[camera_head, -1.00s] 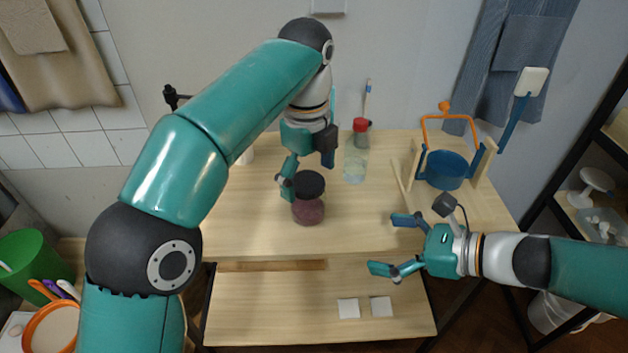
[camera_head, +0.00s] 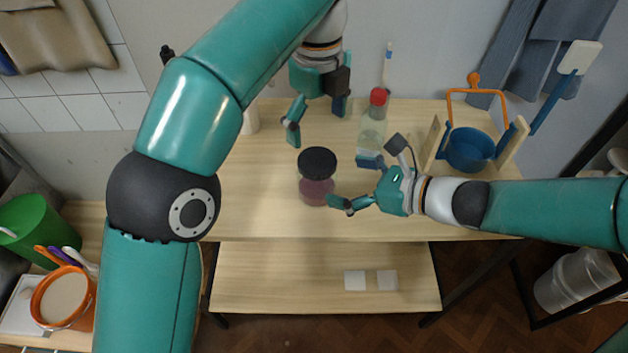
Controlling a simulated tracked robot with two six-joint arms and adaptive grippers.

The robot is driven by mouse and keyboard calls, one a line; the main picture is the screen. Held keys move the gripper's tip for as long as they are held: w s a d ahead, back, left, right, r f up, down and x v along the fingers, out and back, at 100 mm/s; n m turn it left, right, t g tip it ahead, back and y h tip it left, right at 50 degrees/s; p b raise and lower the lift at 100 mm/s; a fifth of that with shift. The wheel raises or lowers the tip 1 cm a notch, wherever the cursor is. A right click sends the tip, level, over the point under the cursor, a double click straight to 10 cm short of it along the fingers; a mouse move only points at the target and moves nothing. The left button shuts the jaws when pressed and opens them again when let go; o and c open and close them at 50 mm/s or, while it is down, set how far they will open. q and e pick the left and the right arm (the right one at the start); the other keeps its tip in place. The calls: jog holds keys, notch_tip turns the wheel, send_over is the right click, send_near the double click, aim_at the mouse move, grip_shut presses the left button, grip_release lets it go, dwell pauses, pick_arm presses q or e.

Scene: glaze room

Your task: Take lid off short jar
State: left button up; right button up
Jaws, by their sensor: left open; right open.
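The short jar (camera_head: 316,190) stands upright on the wooden table, with purplish contents. Its black lid (camera_head: 317,161) sits on top. My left gripper (camera_head: 318,122) is open and empty, pointing down behind and above the jar, apart from the lid. My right gripper (camera_head: 346,184) is open, coming in from the right at the jar's side. Its lower finger is close to the jar's lower right, and its upper finger is behind and to the right. I cannot tell whether the lower finger touches the glass.
Two white tiles (camera_head: 355,280) lie on the lower shelf. The table left of the jar is clear.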

aim_at(317, 160)
jog(key=x, duration=0.7)
jog(key=shift+w+a, duration=0.1)
jog(key=shift+a, duration=0.05)
jog(key=c, duration=1.6)
grip_shut()
pick_arm(q)
jog(key=m, duration=0.4)
jog(key=shift+f, duration=0.1)
jog(key=shift+m, duration=0.3)
jog(key=shift+f, duration=3.9)
